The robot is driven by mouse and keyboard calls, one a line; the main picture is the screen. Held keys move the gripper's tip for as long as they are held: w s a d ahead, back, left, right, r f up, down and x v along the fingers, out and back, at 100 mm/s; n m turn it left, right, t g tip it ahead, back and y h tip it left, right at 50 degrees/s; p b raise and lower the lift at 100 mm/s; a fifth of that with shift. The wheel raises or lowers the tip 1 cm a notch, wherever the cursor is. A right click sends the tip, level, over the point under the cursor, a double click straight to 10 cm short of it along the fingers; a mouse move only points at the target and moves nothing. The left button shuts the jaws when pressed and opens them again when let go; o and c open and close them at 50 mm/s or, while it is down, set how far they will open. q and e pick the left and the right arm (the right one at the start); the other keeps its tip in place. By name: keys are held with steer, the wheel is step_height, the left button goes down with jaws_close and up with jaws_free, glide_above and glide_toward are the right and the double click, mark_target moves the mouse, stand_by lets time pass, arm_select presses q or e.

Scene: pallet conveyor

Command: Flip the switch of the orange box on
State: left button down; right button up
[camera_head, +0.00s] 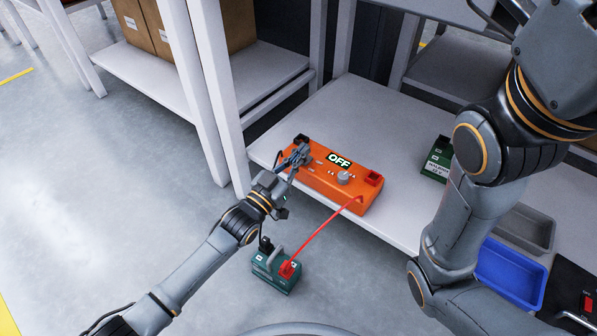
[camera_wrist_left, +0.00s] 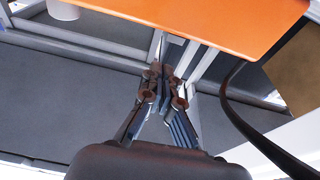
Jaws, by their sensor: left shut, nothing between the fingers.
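The orange box (camera_head: 325,188) lies on the white shelf, with a display reading "OFF" (camera_head: 339,160) on its top. A pale round switch knob (camera_head: 344,178) sits just below the display. My left gripper (camera_head: 301,152) is at the box's left end, left of the display and apart from the knob. In the left wrist view its fingers (camera_wrist_left: 166,82) are closed together and empty, with the orange box (camera_wrist_left: 225,20) along the top. Whether the fingers touch the box I cannot tell. My right arm shows at the right, but its gripper is out of view.
A green battery (camera_head: 273,277) stands on the floor; a red cable (camera_head: 325,232) runs from it to the box. On the right are a green case (camera_head: 437,160), a grey tray (camera_head: 524,229) and a blue bin (camera_head: 511,275). A white shelf post (camera_head: 222,95) stands left of the box.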

arm_select(q)
step_height(320, 180, down, 2)
steer(key=shift+s+a+f+b, duration=0.1)
steer(key=shift+a+b, duration=0.05)
steer(key=shift+b, duration=0.2)
steer(key=shift+s+f+b, duration=0.1)
steer(key=shift+f+b, duration=0.3)
steer(key=shift+f, duration=0.1)
